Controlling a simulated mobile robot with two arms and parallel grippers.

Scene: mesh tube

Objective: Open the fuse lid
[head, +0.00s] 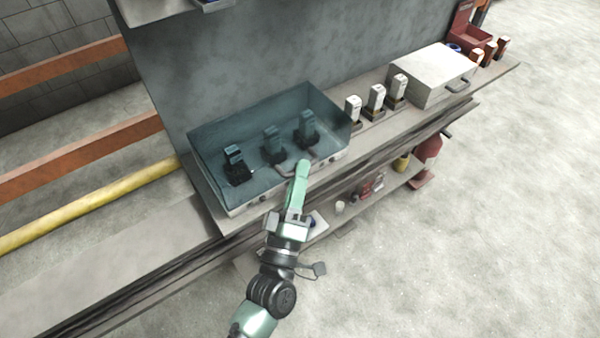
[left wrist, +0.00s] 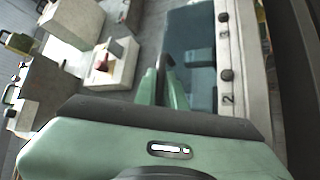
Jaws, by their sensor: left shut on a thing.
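The fuse lid (head: 215,148) is a see-through teal cover, closed over a box on the workbench in the head view. Three dark fuses (head: 273,145) stand upright under it. A dark handle (head: 285,172) sits at its front edge. My left gripper (head: 303,164) reaches up from below and is shut on the lid handle; its fingers hide part of the handle. In the left wrist view, the gripper's green fingers (left wrist: 158,68) are close together beside the teal lid (left wrist: 190,40). The box's pale front (left wrist: 229,100) shows the numbers 2 and 3 with dark knobs.
Three white-topped fuses (head: 376,97) stand on the bench right of the lid. A pale closed case (head: 430,73) with a handle is farther right, near a red bin (head: 470,35). A lower shelf (head: 345,222) holds small items. The floor in front is clear.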

